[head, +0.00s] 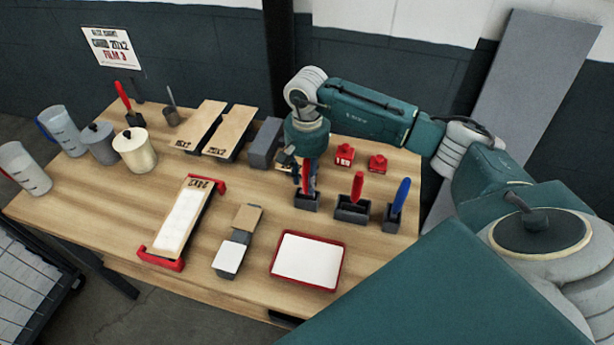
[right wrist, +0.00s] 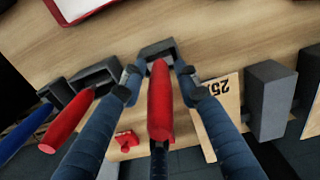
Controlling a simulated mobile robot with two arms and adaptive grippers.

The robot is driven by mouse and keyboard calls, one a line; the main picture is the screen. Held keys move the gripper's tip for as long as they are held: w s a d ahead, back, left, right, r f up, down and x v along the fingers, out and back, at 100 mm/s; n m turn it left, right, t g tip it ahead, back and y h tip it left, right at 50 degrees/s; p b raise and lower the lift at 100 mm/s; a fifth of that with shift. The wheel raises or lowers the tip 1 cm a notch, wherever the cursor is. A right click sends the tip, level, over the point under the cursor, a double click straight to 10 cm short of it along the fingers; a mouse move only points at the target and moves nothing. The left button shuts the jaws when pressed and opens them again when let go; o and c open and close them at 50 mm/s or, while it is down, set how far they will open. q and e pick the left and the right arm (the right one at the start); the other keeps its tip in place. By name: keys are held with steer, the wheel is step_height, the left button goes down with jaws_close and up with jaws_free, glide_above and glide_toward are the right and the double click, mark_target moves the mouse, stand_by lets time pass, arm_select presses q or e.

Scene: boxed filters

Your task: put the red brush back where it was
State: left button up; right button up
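A red brush (head: 306,175) stands handle up, apparently in the left dark holder (head: 307,202) of a row of three. My right gripper (head: 308,182) is above this holder, pointing down. In the right wrist view the red handle (right wrist: 160,100) lies between my two blue-black fingers, with a gap on each side, so the gripper looks open around it. The holder (right wrist: 157,50) shows just beyond the fingertips. A second red brush (head: 357,187) stands in the middle holder (head: 352,210). A blue brush (head: 401,195) stands in the right holder (head: 391,220). My left gripper is not in view.
A red-rimmed tray (head: 341,268) lies in front of the holders. Two small red blocks (head: 344,153) (head: 377,163) sit behind them. A grey block (head: 264,145) and labelled boards (head: 231,132) lie to the left. Jugs and cans (head: 135,152) stand at far left.

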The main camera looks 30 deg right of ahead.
steer(key=shift+r, duration=0.15)
steer(key=shift+w+r, duration=0.1)
steer(key=shift+r, duration=0.1)
step_height(320, 180, up, 11)
steer(key=b, duration=0.4)
steer(key=shift+f, duration=0.15)
steer(key=shift+r, duration=0.45)
